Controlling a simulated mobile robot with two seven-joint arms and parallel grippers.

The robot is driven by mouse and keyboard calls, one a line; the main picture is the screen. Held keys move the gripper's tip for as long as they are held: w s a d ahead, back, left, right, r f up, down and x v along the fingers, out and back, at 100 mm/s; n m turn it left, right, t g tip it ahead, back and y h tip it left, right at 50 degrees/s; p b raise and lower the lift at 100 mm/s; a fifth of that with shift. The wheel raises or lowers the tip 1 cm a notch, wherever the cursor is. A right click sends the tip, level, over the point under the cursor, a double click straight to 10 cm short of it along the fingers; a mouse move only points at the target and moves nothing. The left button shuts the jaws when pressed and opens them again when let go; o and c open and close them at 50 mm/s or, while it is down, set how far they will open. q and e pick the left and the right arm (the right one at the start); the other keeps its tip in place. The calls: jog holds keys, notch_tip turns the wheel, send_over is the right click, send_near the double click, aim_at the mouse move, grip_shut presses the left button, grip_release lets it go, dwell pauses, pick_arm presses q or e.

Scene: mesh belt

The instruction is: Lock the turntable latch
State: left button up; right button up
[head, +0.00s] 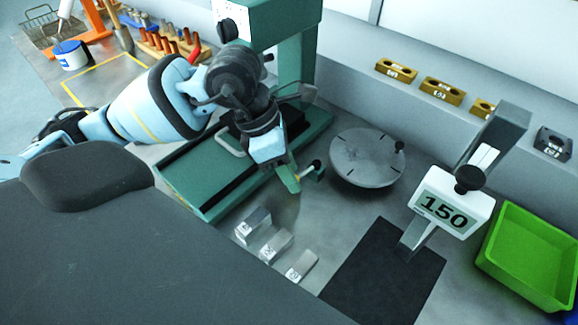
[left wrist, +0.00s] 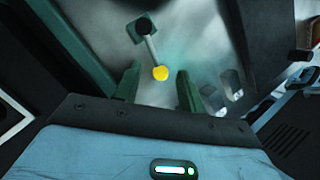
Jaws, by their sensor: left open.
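The turntable (head: 366,160) is a round grey disc with dark radial marks and a small black knob near its right rim. The latch (head: 316,168) is a small dark green block with a short lever, just left of the disc. In the left wrist view the lever (left wrist: 151,49) runs from the latch block (left wrist: 140,29) down to a yellow knob (left wrist: 160,73). My left gripper (head: 292,182) is open beside the latch. In the left wrist view its green fingers (left wrist: 158,86) stand on either side of the knob, with gaps. My right gripper is not in view.
A green press-like stand (head: 300,70) rises behind my left arm. Several silver blocks (head: 275,246) lie in front of the gripper. A gauge reading 150 (head: 450,205) stands on a dark mat (head: 375,285). A green bin (head: 530,250) is at right. Brass blocks (head: 442,91) line the back ledge.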

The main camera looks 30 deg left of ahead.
pick_arm(q)
grip_shut()
jog(key=shift+s+d+n+t+p, duration=0.2)
jog(key=shift+d+n, duration=0.1)
jog(key=shift+n, duration=0.25)
jog(key=shift+s+d+n+t+p, duration=0.1)
jog(key=shift+d+n+t, duration=0.15)
jog(key=shift+n, duration=0.3)
grip_release()
jog(key=shift+d, duration=0.1)
jog(key=v, duration=0.8)
jog(key=shift+d+f, duration=0.1)
